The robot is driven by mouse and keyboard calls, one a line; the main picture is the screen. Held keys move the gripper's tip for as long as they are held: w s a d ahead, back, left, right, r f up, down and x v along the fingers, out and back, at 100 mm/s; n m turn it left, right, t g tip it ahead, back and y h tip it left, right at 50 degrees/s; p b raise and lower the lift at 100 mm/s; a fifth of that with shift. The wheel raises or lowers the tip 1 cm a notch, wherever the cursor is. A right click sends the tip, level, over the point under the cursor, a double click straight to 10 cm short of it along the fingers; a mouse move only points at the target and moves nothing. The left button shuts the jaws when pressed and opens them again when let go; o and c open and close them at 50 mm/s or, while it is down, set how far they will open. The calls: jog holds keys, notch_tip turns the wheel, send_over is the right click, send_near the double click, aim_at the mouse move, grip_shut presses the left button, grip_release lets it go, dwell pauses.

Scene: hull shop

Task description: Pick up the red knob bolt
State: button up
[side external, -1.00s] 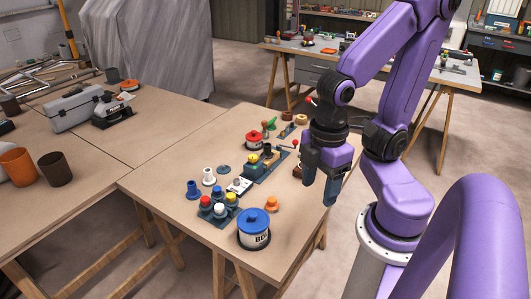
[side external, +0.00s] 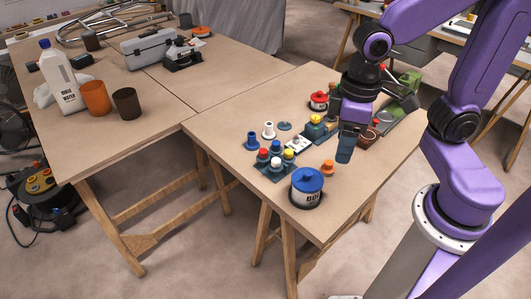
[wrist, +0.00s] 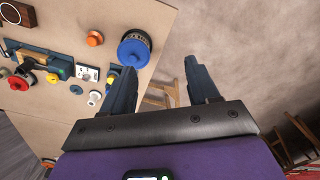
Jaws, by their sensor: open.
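The red knob bolt (side external: 263,153) stands upright in a dark blue rack (side external: 268,169) with blue, white and yellow knob bolts, near the table's front edge. In the wrist view I cannot make out the red knob bolt; the rack (wrist: 114,72) is mostly hidden behind the left finger. My gripper (side external: 346,156) hangs above the table to the right of the rack, apart from it, beyond an orange knob (side external: 327,168).
A blue-lidded pot (side external: 307,189) stands right of the rack. A loose blue bolt (side external: 252,140) and white bolt (side external: 268,131) stand behind it. A red-lidded pot (side external: 319,101) and a yellow-topped block (side external: 315,122) are farther back. The table's left part is clear.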

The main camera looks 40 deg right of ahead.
jog(key=w+a+m, duration=0.1)
jog(key=w+m, duration=1.1)
jog(key=w, duration=0.3)
jog(key=m, duration=1)
send_near(263, 150)
jog(key=shift+s+f, duration=0.25)
jog(key=shift+f, duration=0.65)
jog(key=shift+w+a+f, duration=0.1)
jog(key=shift+f, duration=1.5)
jog(key=shift+w+a+f, duration=0.1)
jog(key=shift+f, duration=1.5)
jog(key=shift+c, duration=0.2)
grip_shut()
